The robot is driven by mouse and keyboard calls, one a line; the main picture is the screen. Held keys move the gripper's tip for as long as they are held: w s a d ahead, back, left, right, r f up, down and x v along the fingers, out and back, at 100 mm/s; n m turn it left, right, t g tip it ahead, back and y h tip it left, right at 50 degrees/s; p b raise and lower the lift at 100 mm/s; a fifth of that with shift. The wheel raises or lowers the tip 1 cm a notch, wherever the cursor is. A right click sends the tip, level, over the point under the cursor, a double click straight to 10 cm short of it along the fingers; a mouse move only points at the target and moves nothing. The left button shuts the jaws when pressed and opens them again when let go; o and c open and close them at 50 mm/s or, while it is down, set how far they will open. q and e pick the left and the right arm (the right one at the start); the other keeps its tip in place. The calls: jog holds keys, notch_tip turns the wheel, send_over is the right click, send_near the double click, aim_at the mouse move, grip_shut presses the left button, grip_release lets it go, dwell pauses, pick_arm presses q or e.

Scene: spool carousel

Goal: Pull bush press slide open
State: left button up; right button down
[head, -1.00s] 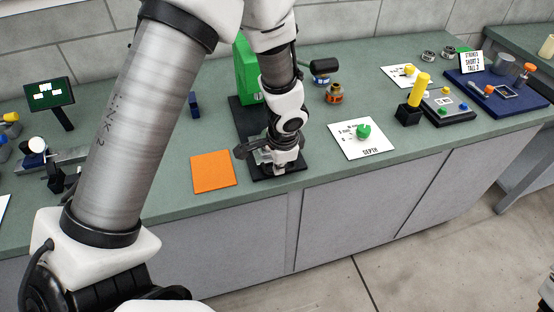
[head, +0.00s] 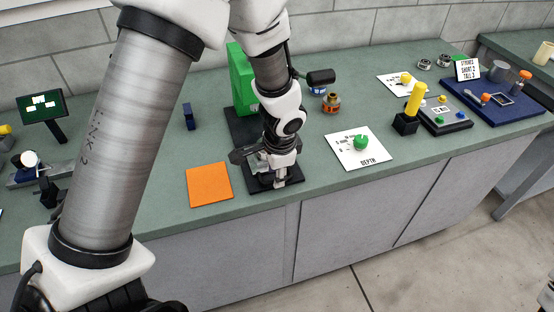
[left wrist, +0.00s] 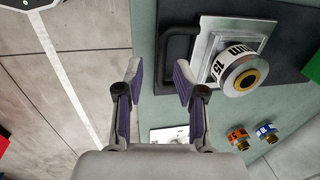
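The green bush press (head: 243,80) stands on a dark base (head: 240,127) at the bench's back. Its slide is a silver plate (left wrist: 205,50) with a black loop handle (left wrist: 161,62) on its left side in the left wrist view. A white bush with black lettering (left wrist: 240,70) is at the plate. My left gripper (left wrist: 159,72) is open and empty, pointing at the handle. The handle's bar shows between its fingertips, the right fingertip overlapping the loop; contact cannot be told. In the head view the left gripper (head: 276,172) is low over the base's front end, hiding most of the slide.
An orange mat (head: 209,185) lies left of the press. A white DEPTH card with a green knob (head: 361,142) lies right of it. Small orange (left wrist: 238,137) and blue (left wrist: 266,131) ringed bushes stand beside the press. The bench's front edge is close to the base.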

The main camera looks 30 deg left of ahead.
pick_arm(q)
notch_tip(320, 180, up, 9)
jog(key=s+d, duration=0.1)
jog(key=shift+s, duration=0.1)
jog(key=shift+d, duration=0.1)
jog(key=s+d+f+n+g+h, duration=0.15)
jog(key=s+f+n+g, duration=0.4)
jog(key=s+f, duration=2.25)
jog(key=w+f+n+t, duration=0.2)
jog(key=w+t, duration=0.2)
jog(key=w, duration=0.3)
jog(key=shift+a+f+n, duration=0.25)
jog(key=shift+a+n, duration=0.05)
jog(key=shift+n, duration=0.05)
